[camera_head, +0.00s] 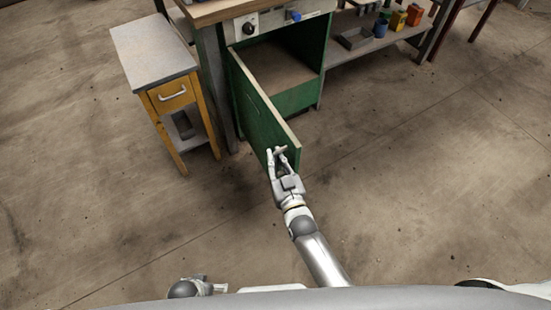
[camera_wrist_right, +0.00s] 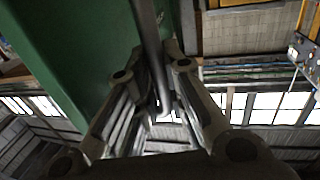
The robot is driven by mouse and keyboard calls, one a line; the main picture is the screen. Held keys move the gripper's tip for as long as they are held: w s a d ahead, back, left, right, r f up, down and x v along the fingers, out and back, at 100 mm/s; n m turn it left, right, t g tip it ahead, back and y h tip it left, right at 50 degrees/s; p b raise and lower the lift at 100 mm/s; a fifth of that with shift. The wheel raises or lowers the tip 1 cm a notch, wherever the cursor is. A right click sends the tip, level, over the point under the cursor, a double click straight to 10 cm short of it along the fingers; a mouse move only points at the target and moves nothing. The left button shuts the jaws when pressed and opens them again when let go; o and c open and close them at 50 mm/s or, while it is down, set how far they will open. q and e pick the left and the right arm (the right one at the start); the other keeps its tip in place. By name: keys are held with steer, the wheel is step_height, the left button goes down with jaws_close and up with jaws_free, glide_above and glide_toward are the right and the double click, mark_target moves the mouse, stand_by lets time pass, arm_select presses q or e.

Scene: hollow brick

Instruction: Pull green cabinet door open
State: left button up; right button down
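The green cabinet door (camera_head: 262,112) stands swung well out from the cabinet (camera_head: 296,66), whose inside shows. My right gripper (camera_head: 277,154) is at the door's free end, near its edge. In the right wrist view the green door (camera_wrist_right: 75,45) fills the upper left. A grey bar, which looks like the door handle (camera_wrist_right: 149,38), runs between the drawn-in fingers of my right gripper (camera_wrist_right: 158,105). The fingers look closed around it, though the contact itself is partly hidden. My left gripper (camera_head: 190,287) is low at the bottom edge, apart from the door; its fingers are not clear.
A small table with a yellow drawer (camera_head: 172,95) stands left of the door, fairly close to it. A workbench top with a control panel (camera_head: 270,20) is above the cabinet. A shelf with small colored containers (camera_head: 398,20) is at the right. The floor (camera_head: 430,150) is clear at right.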

steer(key=c, duration=1.8)
jaws_free()
steer(key=shift+o, duration=0.2)
steer(key=v, duration=1.2)
